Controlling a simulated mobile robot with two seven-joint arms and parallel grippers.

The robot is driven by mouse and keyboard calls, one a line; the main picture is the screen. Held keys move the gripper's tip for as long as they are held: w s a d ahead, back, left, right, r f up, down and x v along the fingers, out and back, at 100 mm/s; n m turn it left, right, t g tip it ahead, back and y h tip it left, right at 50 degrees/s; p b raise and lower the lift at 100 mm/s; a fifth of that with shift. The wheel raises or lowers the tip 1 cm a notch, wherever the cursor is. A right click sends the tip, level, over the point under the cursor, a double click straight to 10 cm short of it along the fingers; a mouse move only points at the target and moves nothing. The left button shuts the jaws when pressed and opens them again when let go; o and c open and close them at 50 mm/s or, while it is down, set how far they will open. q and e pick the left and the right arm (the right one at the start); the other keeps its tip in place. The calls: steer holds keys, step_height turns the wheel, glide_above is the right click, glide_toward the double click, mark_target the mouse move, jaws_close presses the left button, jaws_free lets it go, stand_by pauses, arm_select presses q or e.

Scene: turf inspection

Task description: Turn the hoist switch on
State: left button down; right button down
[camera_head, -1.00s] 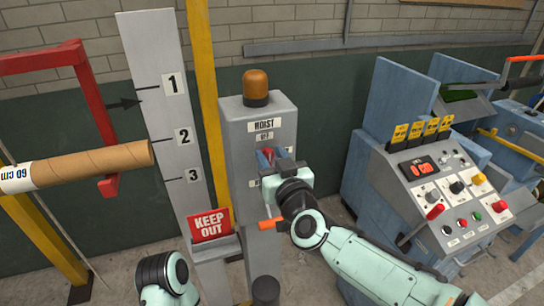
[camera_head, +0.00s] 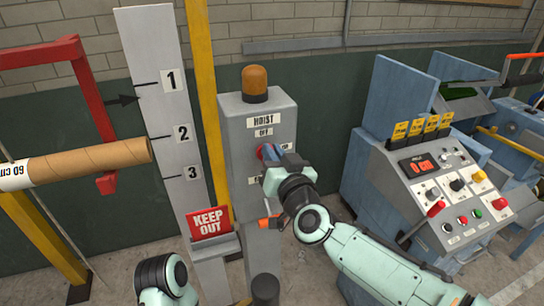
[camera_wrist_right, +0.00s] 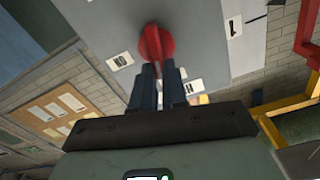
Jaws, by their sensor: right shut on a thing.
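The grey hoist switch box (camera_head: 236,160) stands upright in the middle of the head view, with a HOIST label and an OFF label above the knob. Its red rotary knob (camera_head: 262,152) is largely hidden by my right gripper (camera_head: 270,155), which is shut on it from the front right. In the right wrist view the red knob (camera_wrist_right: 157,42) sits at the tips of my dark fingers (camera_wrist_right: 158,75). An ON label (camera_wrist_right: 123,61) shows beside it. I cannot tell the knob's exact setting. My left gripper is not in view.
An amber lamp (camera_head: 254,83) tops the box. A numbered board (camera_head: 160,110) and a red KEEP OUT sign (camera_head: 209,222) stand to its left. A cardboard tube (camera_head: 90,163) is at far left. A blue control console (camera_head: 430,185) stands at right.

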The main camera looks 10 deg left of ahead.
arm_select(q)
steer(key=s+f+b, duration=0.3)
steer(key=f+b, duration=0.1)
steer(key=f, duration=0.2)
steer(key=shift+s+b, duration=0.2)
steer(key=shift+b, duration=0.2)
arm_select(e)
steer(key=shift+w+d+f+m, duration=0.2)
steer(key=shift+f+m, duration=0.15)
steer(key=shift+m, duration=2.2)
steer(key=shift+w+d+f+m, duration=0.15)
steer(key=shift+f+m, duration=0.25)
steer(key=shift+m, duration=2.1)
steer(key=shift+w+d+f+m, duration=0.1)
steer(key=shift+d+f+m, duration=0.2)
steer(key=shift+m, duration=2.25)
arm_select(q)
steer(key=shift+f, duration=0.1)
arm_select(e)
steer(key=c, duration=1.2)
jaws_free()
steer(key=shift+o, duration=0.2)
